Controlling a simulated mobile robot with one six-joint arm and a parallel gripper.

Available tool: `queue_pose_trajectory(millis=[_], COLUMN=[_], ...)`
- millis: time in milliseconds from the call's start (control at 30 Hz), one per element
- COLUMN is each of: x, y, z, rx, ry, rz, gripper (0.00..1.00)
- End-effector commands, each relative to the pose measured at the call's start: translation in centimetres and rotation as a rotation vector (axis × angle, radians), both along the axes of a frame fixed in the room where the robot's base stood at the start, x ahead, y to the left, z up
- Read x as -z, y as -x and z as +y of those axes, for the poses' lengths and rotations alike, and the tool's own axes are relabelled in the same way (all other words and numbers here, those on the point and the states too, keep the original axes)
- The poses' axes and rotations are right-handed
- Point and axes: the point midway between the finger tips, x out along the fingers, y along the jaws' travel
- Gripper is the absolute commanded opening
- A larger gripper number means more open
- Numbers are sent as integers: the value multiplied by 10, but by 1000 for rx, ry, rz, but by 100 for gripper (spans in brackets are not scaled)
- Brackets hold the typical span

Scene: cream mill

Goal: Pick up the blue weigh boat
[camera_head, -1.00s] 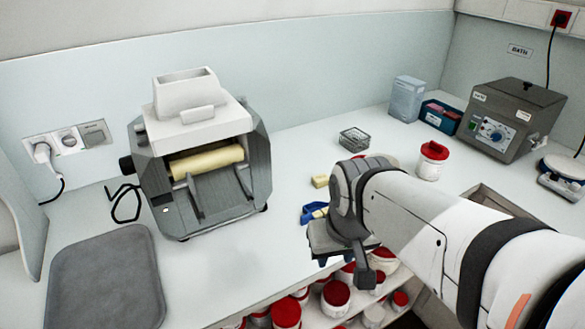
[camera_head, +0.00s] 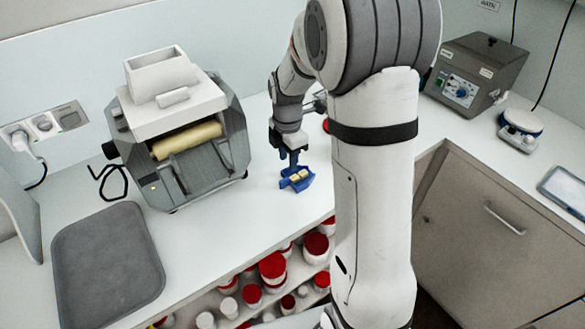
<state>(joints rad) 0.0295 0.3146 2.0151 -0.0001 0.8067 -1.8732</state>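The blue weigh boat (camera_head: 286,185) sits on the white counter, right of the roller mill, in the head view. Small yellow pieces (camera_head: 299,175) show within its outline. My gripper (camera_head: 292,166) points down at the far side of the boat, its dark fingers at or just above the rim. The fingers are small and overlap in this view, so I cannot tell whether they are apart, closed or touching the boat.
The grey roller mill (camera_head: 180,140) stands close on the left, with a grey mat (camera_head: 105,265) in front. Red-lidded jars (camera_head: 272,267) fill a shelf below the counter edge. A grey bath unit (camera_head: 478,75) and a small scale (camera_head: 520,128) stand at the right.

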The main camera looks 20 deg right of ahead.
Motion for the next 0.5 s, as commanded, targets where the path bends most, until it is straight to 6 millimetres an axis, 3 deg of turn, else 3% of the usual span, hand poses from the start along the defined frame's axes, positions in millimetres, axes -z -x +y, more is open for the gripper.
queue_pose_trajectory(millis=[500], x=[57], y=[0], z=[9], rx=[-47], ry=[-1], rz=[12], gripper=[35])
